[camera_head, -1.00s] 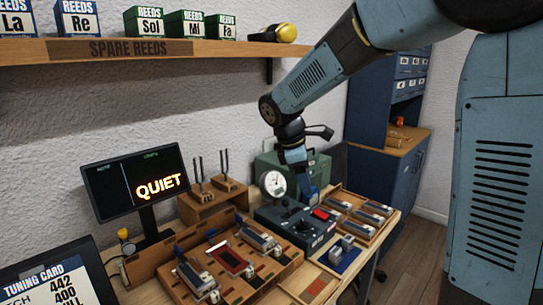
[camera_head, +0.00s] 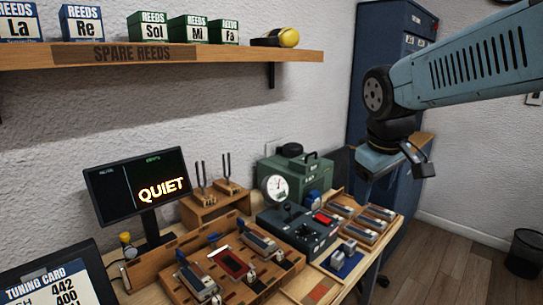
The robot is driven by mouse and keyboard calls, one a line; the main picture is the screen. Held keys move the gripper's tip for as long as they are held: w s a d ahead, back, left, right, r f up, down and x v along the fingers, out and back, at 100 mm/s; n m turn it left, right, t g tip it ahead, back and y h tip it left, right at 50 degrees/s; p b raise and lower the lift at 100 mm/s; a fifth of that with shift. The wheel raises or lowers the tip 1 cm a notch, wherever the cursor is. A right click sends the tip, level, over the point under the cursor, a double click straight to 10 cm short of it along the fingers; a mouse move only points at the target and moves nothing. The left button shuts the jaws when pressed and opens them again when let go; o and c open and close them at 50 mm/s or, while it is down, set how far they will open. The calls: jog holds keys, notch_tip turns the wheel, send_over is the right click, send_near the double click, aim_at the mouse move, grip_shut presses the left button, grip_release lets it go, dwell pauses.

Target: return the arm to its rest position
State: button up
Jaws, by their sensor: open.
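My gripper (camera_head: 392,172) hangs at the end of my blue arm in the right half of the head view. It is open, and I see nothing held in it. It is in the air in front of the blue cabinet, above and to the right of the workbench, apart from everything on it. The rest position itself is not marked in view.
The bench holds a wooden reed tray (camera_head: 172,278), a dark device with a gauge (camera_head: 275,188), a tray of several metal reeds (camera_head: 372,228), tuning forks (camera_head: 228,180) and a "QUIET" monitor (camera_head: 138,184). A blue cabinet (camera_head: 378,60) stands behind.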

jog(key=s+d+m+t+y, duration=0.1)
jog(key=s+d+m+t, duration=0.1)
jog(key=s+m, duration=0.3)
jog(key=shift+s+d+f+m, duration=0.25)
jog(key=shift+s+d+m, duration=0.15)
jog(key=shift+s, duration=1.1)
dwell(3.0)
